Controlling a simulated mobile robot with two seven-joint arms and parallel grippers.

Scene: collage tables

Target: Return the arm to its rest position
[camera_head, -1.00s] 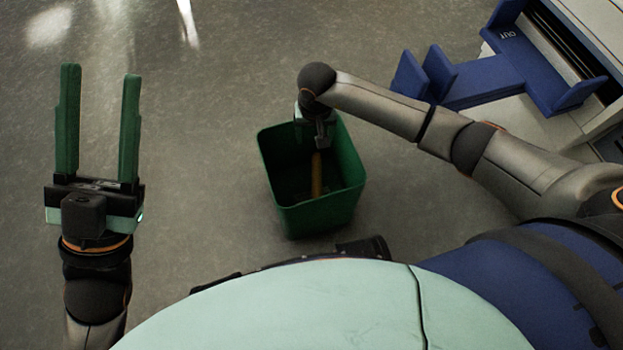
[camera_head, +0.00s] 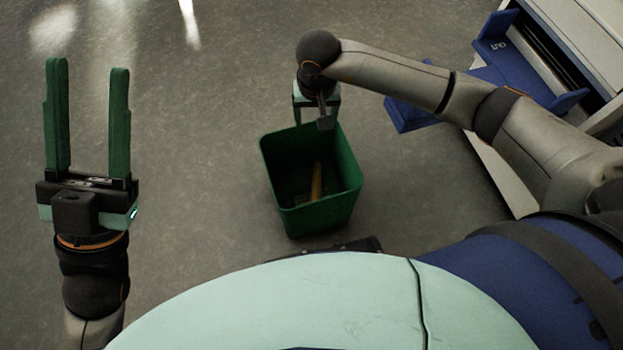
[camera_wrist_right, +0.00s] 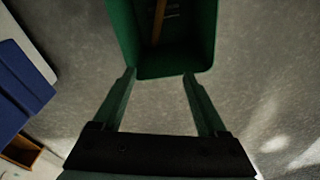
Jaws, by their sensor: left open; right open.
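My left gripper (camera_head: 87,118) is open and empty over bare floor at the left of the head view, its two green fingers pointing up the picture. My right arm comes in from the right. My right gripper (camera_head: 316,122) hangs at the far rim of the green bin, mostly hidden behind its own wrist. In the right wrist view its two green fingers (camera_wrist_right: 158,82) are apart with nothing between them, and the bin lies beyond their tips.
The green bin (camera_head: 350,190) stands on the floor and holds a brownish stick-like thing (camera_head: 317,180). It also shows in the right wrist view (camera_wrist_right: 205,40). A white unit with a blue tray (camera_head: 520,65) stands at the right. The floor left of the bin is clear.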

